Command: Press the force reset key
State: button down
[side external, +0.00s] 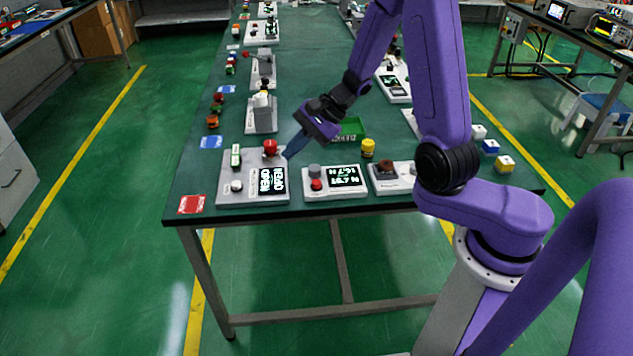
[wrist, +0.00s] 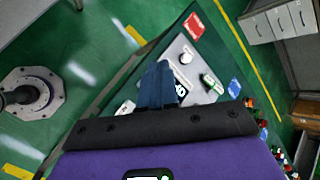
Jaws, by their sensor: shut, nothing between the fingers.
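A white force panel (side external: 335,192) stands near the table's front edge, its dark display (side external: 346,176) showing two readings in N. On its left side are a grey round knob (side external: 314,170) and a red button (side external: 316,185); no force reset label is legible. My gripper (side external: 287,156) has blue fingers, shut and empty, pointing down and left. It is up and left of the force panel, close to the red knob (side external: 270,147) of the neighbouring panel; I cannot tell whether they touch. In the wrist view, my fingers (wrist: 158,85) cover part of that neighbouring panel.
The neighbouring panel (side external: 228,192) has a display (side external: 271,181) reading HEAD OPEN, a white knob (side external: 236,186) and a green-and-white part (side external: 236,156). A red card (side external: 192,204) lies left. A yellow cylinder (side external: 368,148), a green tray (side external: 350,129) and another panel (side external: 395,185) are near the force panel.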

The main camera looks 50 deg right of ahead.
aim_at(320, 183)
jog(key=d+f+m+t+h, duration=0.3)
jog(key=d+m, duration=0.3)
jog(key=d, duration=0.3)
jog(key=shift+s+m, duration=0.15)
jog(key=shift+m, duration=0.25)
jog(key=shift+f, duration=4.35)
jog(key=shift+f, duration=0.45)
jog(key=shift+f, duration=0.5)
jog(key=shift+d+r, duration=0.1)
jog(key=shift+r, duration=0.85)
